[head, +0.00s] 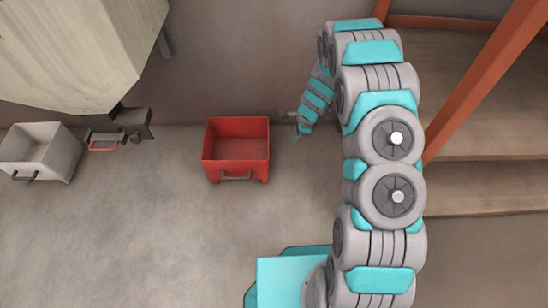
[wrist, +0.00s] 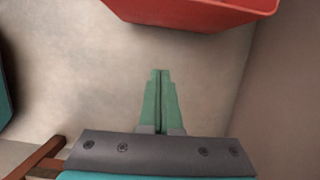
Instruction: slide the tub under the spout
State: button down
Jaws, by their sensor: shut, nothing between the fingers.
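In the head view a red open tub (head: 237,172) stands on the floor near the wall, with a handle on its front side. A grey-white open tub (head: 42,150) with a dark handle stands at the far left. The spout (head: 128,123) hangs under a large pale hopper, between the two tubs. My gripper (head: 293,141) is to the right of the red tub, apart from it. In the wrist view my gripper's green fingers (wrist: 161,73) are together and empty, and the red tub (wrist: 200,12) shows at the top edge, beyond the fingertips.
The pale hopper (head: 75,45) fills the upper left. A small red handle (head: 104,149) sits beside the spout. Wooden shelves (head: 480,135) with orange posts stand at the right. The floor in front of the tubs is clear.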

jog(key=x, duration=1.1)
jog(key=shift+w+f+b, duration=0.15)
jog(key=shift+f+b, duration=0.15)
jog(key=shift+f, duration=0.15)
jog(key=shift+w+a+r, duration=0.1)
jog(key=shift+a+r, duration=0.05)
jog(key=shift+a, duration=1.65)
jog(key=shift+a, duration=0.1)
